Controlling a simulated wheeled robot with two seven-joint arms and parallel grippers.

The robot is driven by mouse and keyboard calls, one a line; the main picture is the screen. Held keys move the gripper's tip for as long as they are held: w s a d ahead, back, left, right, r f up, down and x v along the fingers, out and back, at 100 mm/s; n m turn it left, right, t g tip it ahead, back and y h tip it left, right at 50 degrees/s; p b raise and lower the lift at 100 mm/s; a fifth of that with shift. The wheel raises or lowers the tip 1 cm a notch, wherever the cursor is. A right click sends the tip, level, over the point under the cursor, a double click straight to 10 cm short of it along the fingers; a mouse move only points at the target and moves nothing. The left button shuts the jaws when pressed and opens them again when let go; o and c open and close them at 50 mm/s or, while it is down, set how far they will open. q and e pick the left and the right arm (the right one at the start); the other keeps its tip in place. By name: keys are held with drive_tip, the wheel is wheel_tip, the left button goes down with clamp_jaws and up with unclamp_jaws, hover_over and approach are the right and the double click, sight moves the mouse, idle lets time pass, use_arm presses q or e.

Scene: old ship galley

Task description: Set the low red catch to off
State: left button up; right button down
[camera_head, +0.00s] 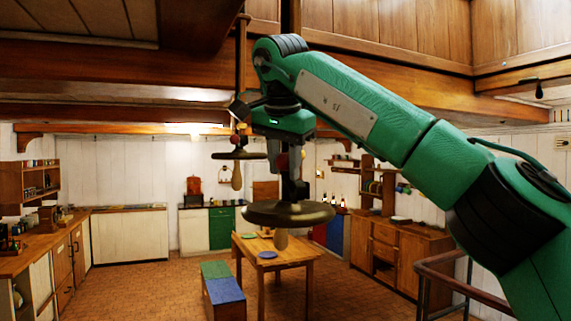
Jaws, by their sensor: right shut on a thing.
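Two hanging fittings with round dark discs come down from above. The nearer, lower one has a wide brass-coloured disc (262,214) and a small red catch (282,161) above it. The farther one has a smaller disc (222,156) and a red knob (235,140) on its rod. My right arm reaches in from the right, and its gripper (292,181) points down just above the nearer disc. It appears shut on the lower red catch, which it partly hides. The catch's exact setting cannot be made out. My left gripper is out of view.
A wooden table (303,258) and a bench with green and blue seats (225,291) stand below. Counters line the left wall, and a wooden cabinet (412,253) stands on the right. A railing (440,262) is at the lower right. Wooden beams run overhead.

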drive_tip(key=shift+w+r+g, duration=0.1)
drive_tip(key=shift+w+g, duration=0.15)
drive_tip(key=shift+g, duration=0.25)
idle(0.3)
drive_tip(key=c, duration=1)
unclamp_jaws()
drive_tip(key=shift+c, duration=0.2)
